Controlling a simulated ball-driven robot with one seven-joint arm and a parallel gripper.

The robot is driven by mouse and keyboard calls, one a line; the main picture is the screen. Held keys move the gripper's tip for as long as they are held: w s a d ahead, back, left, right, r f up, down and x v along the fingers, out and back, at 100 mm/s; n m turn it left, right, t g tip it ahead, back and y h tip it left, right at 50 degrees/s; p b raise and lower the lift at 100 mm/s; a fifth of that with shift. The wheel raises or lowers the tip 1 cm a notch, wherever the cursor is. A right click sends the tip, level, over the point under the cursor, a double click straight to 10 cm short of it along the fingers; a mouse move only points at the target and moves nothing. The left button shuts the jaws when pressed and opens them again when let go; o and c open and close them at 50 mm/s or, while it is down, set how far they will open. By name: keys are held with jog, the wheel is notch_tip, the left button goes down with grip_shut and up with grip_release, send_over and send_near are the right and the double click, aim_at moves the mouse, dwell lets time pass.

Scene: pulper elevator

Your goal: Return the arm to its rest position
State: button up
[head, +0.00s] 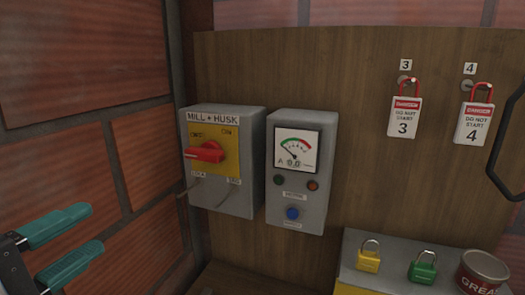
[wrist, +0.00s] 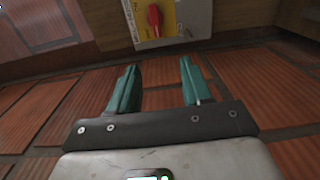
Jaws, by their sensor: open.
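My gripper (head: 80,246) is at the lower left in the head view, in front of the brick wall. Its two teal fingers are spread apart with nothing between them. In the wrist view my gripper (wrist: 153,88) is also open and empty, with brick behind the gap. Part of my arm is cut off by the left edge of the head view. No object touches the fingers.
A grey MILL + HUSK switch box (head: 240,182) with a red handle (head: 206,152) and a meter box (head: 313,200) hang on the wooden board (head: 350,120). Tags 3 (head: 404,117) and 4 (head: 473,124) hang right. Yellow (head: 368,261) and green (head: 422,271) padlocks and a tin (head: 482,275) stand below.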

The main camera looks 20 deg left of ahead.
jog(key=w+d+f+m+g+h, duration=0.1)
jog(key=w+d+f+m+g, duration=0.15)
jog(key=w+d+f, duration=0.55)
jog(key=w+d+f+m+g+h, duration=0.1)
jog(key=w+d+f+g, duration=0.2)
jog(key=d+f, duration=0.5)
jog(key=d+f+m+g, duration=0.4)
jog(key=d+f+g, duration=0.1)
jog(key=d+f, duration=1.1)
jog(key=s+d+f+m+g+y, duration=0.1)
jog(key=s+d+f+m+g, duration=0.15)
jog(key=s+d+f, duration=0.5)
jog(key=s+d+f+m+g, duration=0.2)
jog(key=d+f+m, duration=0.15)
jog(key=d, duration=0.65)
jog(key=s+d+f+m+g+y, duration=0.1)
jog(key=s+d+f+m, duration=0.1)
jog(key=s+d, duration=0.2)
jog(key=s+d+f+m+y, duration=0.1)
jog(key=s+d, duration=0.3)
jog(key=s, duration=0.6)
jog(key=shift+s+f+m+g, duration=0.35)
jog(key=shift+m+g, duration=0.05)
jog(key=shift+m, duration=0.35)
